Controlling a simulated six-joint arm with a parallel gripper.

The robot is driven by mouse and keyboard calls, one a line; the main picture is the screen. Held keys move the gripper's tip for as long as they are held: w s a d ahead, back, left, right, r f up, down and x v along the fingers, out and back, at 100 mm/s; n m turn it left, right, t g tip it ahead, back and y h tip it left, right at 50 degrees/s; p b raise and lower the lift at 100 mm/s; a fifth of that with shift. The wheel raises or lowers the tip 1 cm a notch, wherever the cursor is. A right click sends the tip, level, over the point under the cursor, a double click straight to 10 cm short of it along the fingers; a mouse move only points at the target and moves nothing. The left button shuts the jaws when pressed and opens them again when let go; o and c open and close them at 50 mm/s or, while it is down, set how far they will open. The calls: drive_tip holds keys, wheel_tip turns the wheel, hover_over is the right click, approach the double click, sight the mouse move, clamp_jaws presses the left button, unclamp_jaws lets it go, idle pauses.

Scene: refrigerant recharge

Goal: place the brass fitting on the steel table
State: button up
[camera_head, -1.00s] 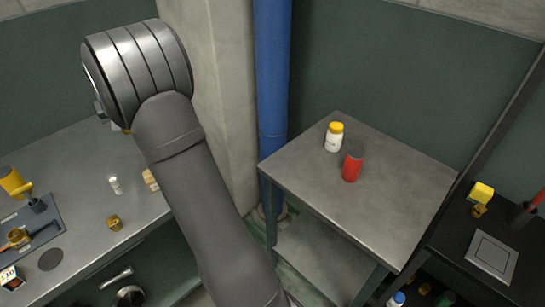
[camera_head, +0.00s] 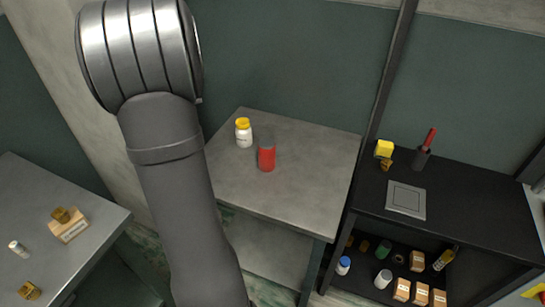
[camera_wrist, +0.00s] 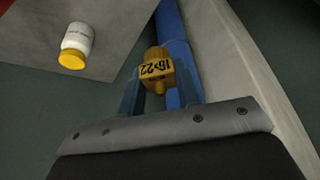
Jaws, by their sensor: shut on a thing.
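My gripper (camera_wrist: 158,86) is shut on a brass fitting (camera_wrist: 154,58) in the wrist view. The fitting bears a yellow label with black marks. The grey steel table (camera_head: 310,185) stands in the middle of the head view, with a white bottle and a red can at its back left. Its top also shows at the upper left of the wrist view (camera_wrist: 112,18), where the held fitting is to the right of the table's edge. In the head view my arm hides the gripper and the fitting.
The white bottle (camera_head: 243,134) has a yellow cap; the red can (camera_head: 266,156) is beside it. The table's front and right are clear. A black shelf unit (camera_head: 460,205) stands right. Another grey bench (camera_head: 60,180) at left holds brass pieces and a small box.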

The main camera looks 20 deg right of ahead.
drive_tip(key=s+d+m+h, duration=0.1)
drive_tip(key=s+d+m, duration=0.1)
drive_tip(key=s+d, duration=0.5)
drive_tip(key=s+d+m, duration=0.1)
drive_tip(key=s+d, duration=0.2)
drive_tip(key=d, duration=0.8)
drive_tip(key=s+d+m+h, duration=0.1)
drive_tip(key=s+d+m, duration=0.1)
drive_tip(key=s+d, duration=0.5)
drive_tip(key=s+d+m+g+h, duration=0.1)
drive_tip(key=s+d+m, duration=0.1)
drive_tip(key=s+d, duration=0.6)
drive_tip(key=s+d+m, duration=0.2)
drive_tip(key=s+d, duration=0.5)
drive_tip(key=s, duration=0.4)
wheel_tip(320, 180, down, 8)
drive_tip(key=f, duration=0.1)
drive_tip(key=w+a+f, duration=0.1)
drive_tip(key=w+f, duration=0.1)
drive_tip(key=w, duration=0.1)
drive_tip(key=w+a+f, duration=0.1)
drive_tip(key=w+f, duration=0.1)
drive_tip(key=w, duration=0.2)
drive_tip(key=w+f, duration=0.2)
drive_tip(key=w, duration=0.2)
drive_tip(key=shift+w+a+f, duration=0.2)
drive_tip(key=shift+a, duration=0.2)
drive_tip(key=shift+f, duration=2)
